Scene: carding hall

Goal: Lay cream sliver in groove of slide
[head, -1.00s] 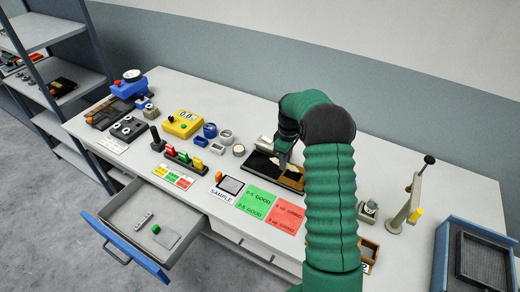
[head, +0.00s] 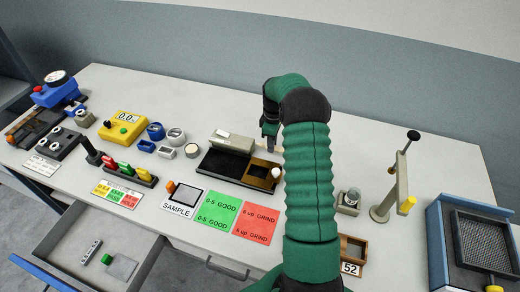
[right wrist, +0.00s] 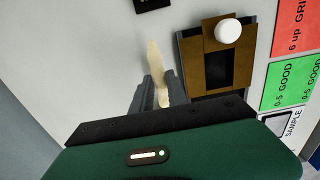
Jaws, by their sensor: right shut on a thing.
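My right gripper (head: 270,134) is at the back right of the black board with the brown slide (head: 262,171). In the right wrist view its two grey fingers (right wrist: 159,92) are shut on the cream sliver (right wrist: 156,62), a pale narrow strip sticking out past the fingertips. The sliver is beside the slide, apart from it, over bare bench. The brown slide (right wrist: 193,72) also shows there, with a dark rectangular recess and a white knob (right wrist: 228,31). In the head view I cannot make out the sliver. My left gripper is not in view.
A grey block (head: 234,141) stands behind the black board (head: 222,164). Green (head: 217,211) and red (head: 256,224) cards and a sample card (head: 182,199) lie in front. A stand with a lever (head: 392,195) is at right. An open drawer (head: 75,225) is front left.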

